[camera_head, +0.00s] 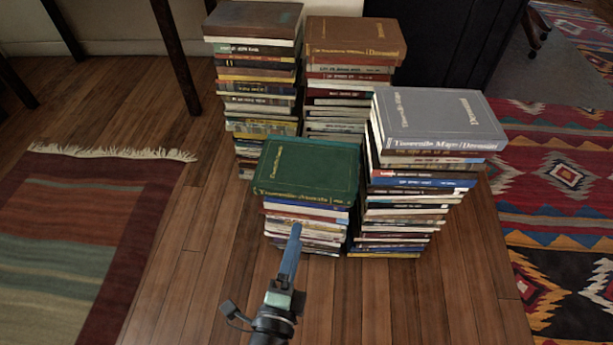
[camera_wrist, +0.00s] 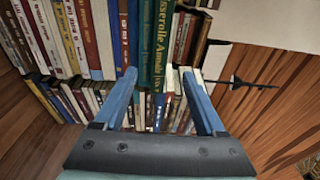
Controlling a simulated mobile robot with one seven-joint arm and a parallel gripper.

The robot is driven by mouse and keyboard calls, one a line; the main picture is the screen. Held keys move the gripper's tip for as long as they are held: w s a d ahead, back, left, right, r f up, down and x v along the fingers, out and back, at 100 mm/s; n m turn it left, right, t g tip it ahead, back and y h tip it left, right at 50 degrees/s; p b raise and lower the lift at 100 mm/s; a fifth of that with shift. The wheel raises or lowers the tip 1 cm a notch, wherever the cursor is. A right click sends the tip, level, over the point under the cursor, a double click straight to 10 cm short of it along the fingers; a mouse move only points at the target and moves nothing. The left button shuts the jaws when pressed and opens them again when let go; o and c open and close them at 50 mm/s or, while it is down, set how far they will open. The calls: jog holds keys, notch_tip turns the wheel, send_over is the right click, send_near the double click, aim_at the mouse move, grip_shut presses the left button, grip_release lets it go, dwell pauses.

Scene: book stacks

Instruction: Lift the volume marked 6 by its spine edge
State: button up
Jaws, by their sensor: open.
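Books lie flat in several stacks on the wooden floor. I cannot read a 6 on any of them, so I cannot tell which is the marked volume. The short front stack is topped by a green book (camera_head: 308,167) with gold lettering; its green spine (camera_wrist: 155,45) also shows in the wrist view. My gripper (camera_head: 296,230) is in front of this stack, below its top book in the picture. In the wrist view my gripper (camera_wrist: 159,74) has its two blue fingers spread, with book spines showing between them. It holds nothing.
A taller stack topped by a grey book (camera_head: 440,115) stands right of the green one. Behind are stacks topped by a brown book (camera_head: 355,38) and a dark book (camera_head: 252,18). A fringed striped rug (camera_head: 85,220) lies left, a patterned rug (camera_head: 560,185) right.

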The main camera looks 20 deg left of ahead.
aim_at(304, 196)
jog(key=w, duration=0.4)
jog(key=w+a+b, duration=0.1)
jog(key=w, duration=0.1)
jog(key=shift+w, duration=0.1)
jog(key=shift+w+a+b, duration=0.25)
jog(key=shift+w+b, duration=0.05)
jog(key=shift+w, duration=0.55)
jog(key=shift+w+a+b, duration=0.3)
jog(key=shift+w, duration=0.55)
jog(key=shift+w+a+b, duration=0.25)
jog(key=shift+w+b, duration=0.05)
jog(key=shift+w, duration=0.55)
grip_shut()
jog(key=shift+r, duration=0.15)
